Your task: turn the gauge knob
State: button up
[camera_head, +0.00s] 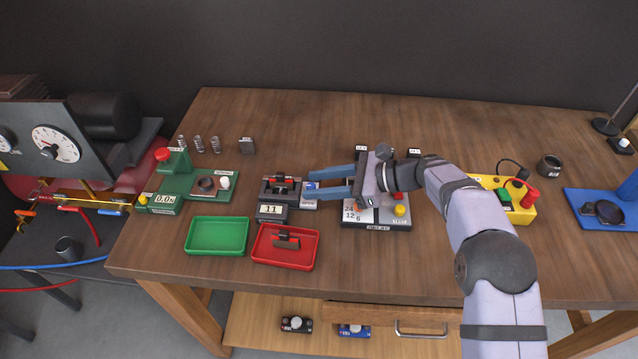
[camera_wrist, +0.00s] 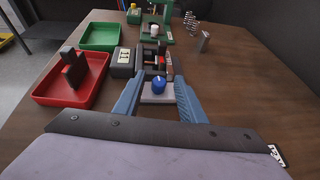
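The gauge with the knob is a dark fixture (camera_head: 281,188) with a small display reading 11 (camera_head: 271,210); it also shows in the wrist view (camera_wrist: 153,62). Its blue round knob (camera_wrist: 158,85), with a light mark on top, sits on a light grey block at the near end of the fixture. My gripper (camera_head: 308,183) is open, its two blue fingers pointing left at the gauge. In the wrist view the fingers (camera_wrist: 158,78) stand on either side of the knob, with a visible gap on each side. The fingers partly hide the knob in the head view.
A red tray (camera_head: 262,257) holding a dark part and an empty green tray (camera_head: 218,249) lie left and in front. A green device with a red button (camera_head: 185,185) is farther left. A panel with several buttons (camera_head: 378,220) lies under my gripper. A yellow box (camera_head: 515,205) is right.

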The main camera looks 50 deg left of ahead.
jog(key=shift+w+d, duration=0.3)
jog(key=shift+d, duration=0.05)
jog(key=shift+b+v, duration=1.2)
jog(key=shift+v, duration=2.05)
jog(key=shift+s+r, duration=0.1)
jog(key=shift+r, duration=0.05)
